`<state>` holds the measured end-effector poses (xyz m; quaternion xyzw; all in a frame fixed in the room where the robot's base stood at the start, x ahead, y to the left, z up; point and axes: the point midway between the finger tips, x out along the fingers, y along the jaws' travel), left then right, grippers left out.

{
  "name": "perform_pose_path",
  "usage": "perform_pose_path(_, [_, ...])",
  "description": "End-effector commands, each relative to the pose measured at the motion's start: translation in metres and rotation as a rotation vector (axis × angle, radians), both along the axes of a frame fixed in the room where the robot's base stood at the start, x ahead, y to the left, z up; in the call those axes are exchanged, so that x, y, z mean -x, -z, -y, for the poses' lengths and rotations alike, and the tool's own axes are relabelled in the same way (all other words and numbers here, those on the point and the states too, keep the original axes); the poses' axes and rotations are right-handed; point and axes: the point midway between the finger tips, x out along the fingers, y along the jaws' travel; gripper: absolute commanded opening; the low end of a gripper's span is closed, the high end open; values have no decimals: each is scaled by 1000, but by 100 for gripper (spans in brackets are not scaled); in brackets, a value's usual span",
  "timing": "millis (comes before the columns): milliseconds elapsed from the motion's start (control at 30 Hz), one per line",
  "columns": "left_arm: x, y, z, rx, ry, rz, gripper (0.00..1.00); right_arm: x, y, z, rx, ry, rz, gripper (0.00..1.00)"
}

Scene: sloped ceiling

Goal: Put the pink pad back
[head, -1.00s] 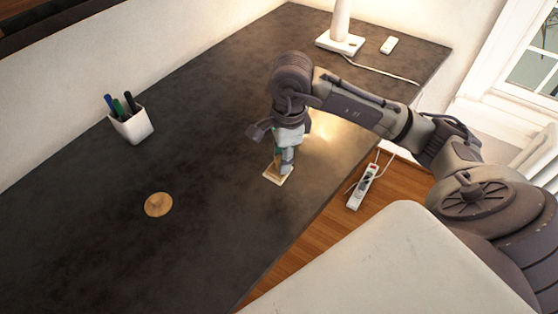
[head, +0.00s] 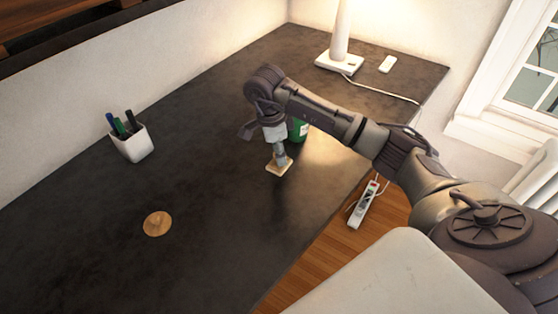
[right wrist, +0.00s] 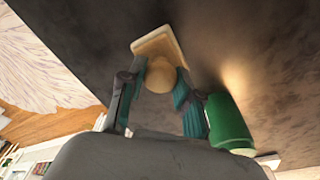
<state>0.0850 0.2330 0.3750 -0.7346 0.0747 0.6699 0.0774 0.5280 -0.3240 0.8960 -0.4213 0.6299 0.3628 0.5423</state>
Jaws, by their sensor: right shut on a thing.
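My right gripper (head: 281,159) points down over the dark desk. It is shut on a pale wooden piece (head: 278,169) with a square base and a round knob. In the right wrist view the fingers (right wrist: 160,81) hold the knob, and the square base (right wrist: 160,43) shows beyond it. I cannot tell whether the base touches the desk. A round tan disc (head: 157,223) with a small knob lies on the desk to the left. I make out no clearly pink pad. My left gripper is not in view.
A green can (head: 299,130) stands close behind my right gripper; it also shows in the right wrist view (right wrist: 229,124). A white pen cup (head: 133,145) stands by the wall. A lamp (head: 338,64) is at the back. The desk's middle is clear.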

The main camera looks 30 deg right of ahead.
Motion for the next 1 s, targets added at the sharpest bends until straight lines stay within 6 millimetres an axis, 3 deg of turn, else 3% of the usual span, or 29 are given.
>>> perform_pose_path(333, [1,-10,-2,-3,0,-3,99,0,38,-1,-1,0,-3,5])
perform_pose_path(567, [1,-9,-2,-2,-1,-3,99,-1,41,0,0,0,1,5])
perform_pose_path(600, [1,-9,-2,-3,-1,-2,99,-1,42,0,0,0,1,39])
perform_pose_path(700, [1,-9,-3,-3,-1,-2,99,-1,41,0,0,0,1,56])
perform_pose_path(1000, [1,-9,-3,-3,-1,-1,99,-1,41,0,0,0,1,58])
